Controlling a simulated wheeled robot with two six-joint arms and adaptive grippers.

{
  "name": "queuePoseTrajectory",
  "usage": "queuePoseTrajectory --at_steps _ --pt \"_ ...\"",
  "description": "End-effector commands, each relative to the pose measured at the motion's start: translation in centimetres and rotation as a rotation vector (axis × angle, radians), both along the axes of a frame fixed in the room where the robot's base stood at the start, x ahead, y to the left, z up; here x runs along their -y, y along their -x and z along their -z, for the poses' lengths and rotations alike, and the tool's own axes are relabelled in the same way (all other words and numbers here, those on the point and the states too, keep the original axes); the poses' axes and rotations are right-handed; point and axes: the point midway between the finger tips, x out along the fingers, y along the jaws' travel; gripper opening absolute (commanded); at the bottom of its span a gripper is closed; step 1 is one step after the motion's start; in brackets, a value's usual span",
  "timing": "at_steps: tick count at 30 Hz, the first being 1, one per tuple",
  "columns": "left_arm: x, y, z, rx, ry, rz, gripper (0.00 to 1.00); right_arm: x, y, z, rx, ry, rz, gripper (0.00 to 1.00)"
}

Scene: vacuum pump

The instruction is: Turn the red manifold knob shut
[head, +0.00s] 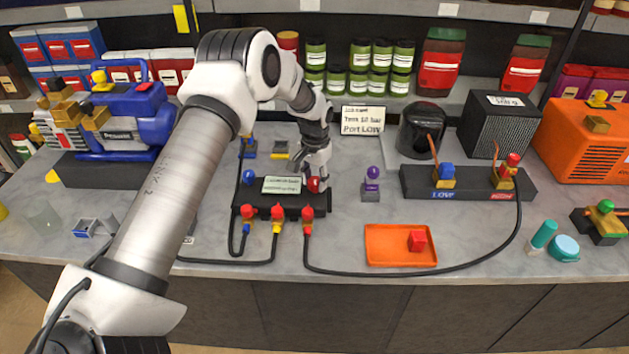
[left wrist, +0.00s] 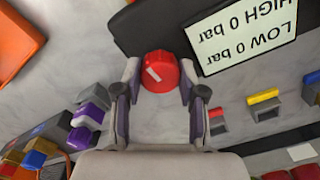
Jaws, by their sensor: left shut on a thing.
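The black manifold (head: 320,203) lies on the grey bench, with a small gauge display (head: 282,185) on top and a blue knob (head: 249,184) at its left end. The red manifold knob (head: 314,185) is at its right end, partly hidden by my left gripper (head: 317,172). In the left wrist view the red knob (left wrist: 161,72) has a white line, tilted, and sits between the two fingers of my left gripper (left wrist: 160,80), which is shut on it. The display (left wrist: 241,38) reads HIGH 0 bar and LOW 0 bar. My right gripper is not in view.
Hoses run from red and yellow fittings (head: 277,217) at the manifold's front. A purple-topped part (head: 372,180) stands just right. A blue pump (head: 120,120) is at the left, a sign (head: 363,120) behind.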

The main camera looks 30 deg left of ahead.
Motion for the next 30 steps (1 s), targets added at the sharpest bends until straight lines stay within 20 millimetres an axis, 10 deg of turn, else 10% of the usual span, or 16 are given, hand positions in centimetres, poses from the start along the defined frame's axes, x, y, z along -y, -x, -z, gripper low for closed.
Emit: queuePoseTrajectory --at_steps 23,24,25,30 --pt "0.07 0.13 0.29 -0.004 0.001 0.118 0.06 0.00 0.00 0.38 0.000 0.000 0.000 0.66" --pt "0.07 0.12 0.29 -0.004 0.001 0.118 0.51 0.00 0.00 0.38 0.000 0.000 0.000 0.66" --pt "0.07 0.12 0.28 -0.003 0.001 0.118 0.62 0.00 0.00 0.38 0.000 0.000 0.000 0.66" --pt "0.05 0.07 0.16 -0.002 0.001 0.117 0.66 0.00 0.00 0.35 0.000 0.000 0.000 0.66"
